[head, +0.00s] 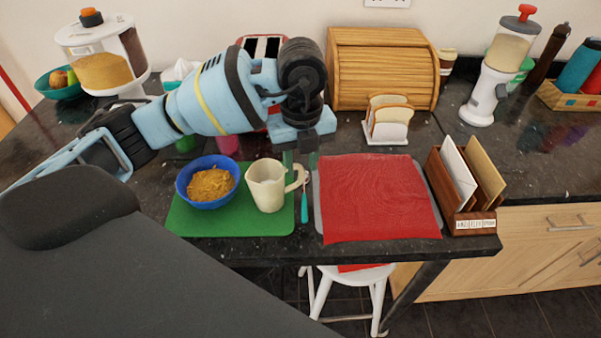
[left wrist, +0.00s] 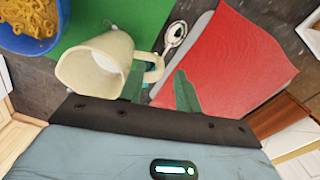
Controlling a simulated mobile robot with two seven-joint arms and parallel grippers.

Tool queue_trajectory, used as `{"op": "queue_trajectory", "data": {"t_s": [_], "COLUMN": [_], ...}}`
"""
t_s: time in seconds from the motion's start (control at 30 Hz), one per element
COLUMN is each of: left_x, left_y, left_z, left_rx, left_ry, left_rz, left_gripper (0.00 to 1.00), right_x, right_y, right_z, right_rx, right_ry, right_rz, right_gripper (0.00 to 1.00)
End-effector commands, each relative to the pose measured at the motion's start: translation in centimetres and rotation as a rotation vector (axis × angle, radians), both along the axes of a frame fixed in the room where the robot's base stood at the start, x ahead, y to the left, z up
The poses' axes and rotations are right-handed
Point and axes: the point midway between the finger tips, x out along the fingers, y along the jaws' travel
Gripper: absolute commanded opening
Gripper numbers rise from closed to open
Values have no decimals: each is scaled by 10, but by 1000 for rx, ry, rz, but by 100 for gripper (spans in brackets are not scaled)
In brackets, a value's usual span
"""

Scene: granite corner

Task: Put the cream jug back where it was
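The cream jug (head: 267,186) stands upright on the right part of a green mat (head: 238,224), beside a blue bowl (head: 206,203) of yellow-brown food. The jug's handle points right in the head view. My left gripper (head: 300,160) reaches down just behind and above the handle. In the left wrist view the jug (left wrist: 95,65) shows from above, and its handle appears between the two spread green fingers (left wrist: 160,86). The fingers are apart and not closed on the handle; I cannot tell whether one touches it. My right gripper is out of view.
A spoon with a teal handle (head: 304,208) lies right of the jug. A red cloth (head: 375,200) lies on a grey mat farther right. A white stool (head: 355,276) is below the counter edge.

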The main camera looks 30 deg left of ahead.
Motion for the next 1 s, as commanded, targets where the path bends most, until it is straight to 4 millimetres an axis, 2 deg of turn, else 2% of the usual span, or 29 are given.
{"op": "queue_trajectory", "data": {"t_s": [0.03,0.2,0.4,1.0], "left_x": [1,0,0,0], "left_y": [0,0,0,0], "left_z": [14,45,68,72], "left_rx": [-1,0,-1,-1], "left_ry": [-7,-5,-2,1], "left_rz": [0,-1,0,0], "left_gripper": [33,33,33,33], "right_x": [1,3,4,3], "right_y": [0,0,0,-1], "right_z": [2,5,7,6], "right_rx": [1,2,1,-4], "right_ry": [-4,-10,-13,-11], "right_rz": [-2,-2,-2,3], "right_gripper": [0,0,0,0]}}
